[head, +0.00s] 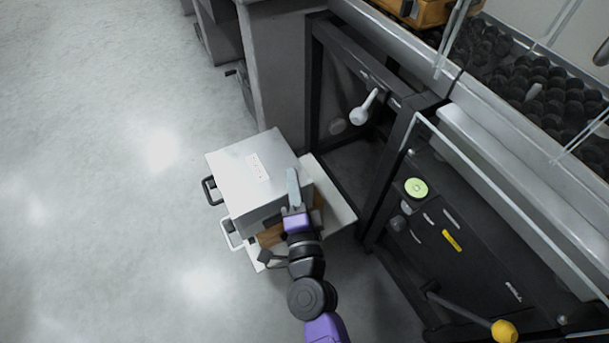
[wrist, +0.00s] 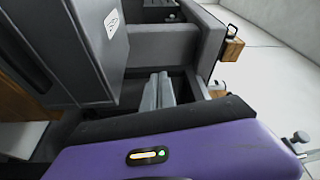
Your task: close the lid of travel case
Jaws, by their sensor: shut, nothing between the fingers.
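The travel case (head: 250,165) is a pale silver-grey box with a white label, low down beside the dark frame in the head view. Black and pale handles stick out at its left. My gripper (head: 292,180) is at the right edge of the case, its pale fingers together and empty. In the wrist view the fingers (wrist: 158,92) lie close together near a dark recess. A dark grey panel (wrist: 75,45) with a white label stands tilted at the left there, apparently the lid. The lid's exact angle and any contact with the fingers are unclear.
A white platform (head: 338,208) lies under the case. The dark frame (head: 380,150) with a white knob (head: 364,112) and the black panelled unit (head: 455,250) with a yellow-knobbed lever (head: 504,331) stand at the right. The grey floor (head: 110,180) at the left is clear.

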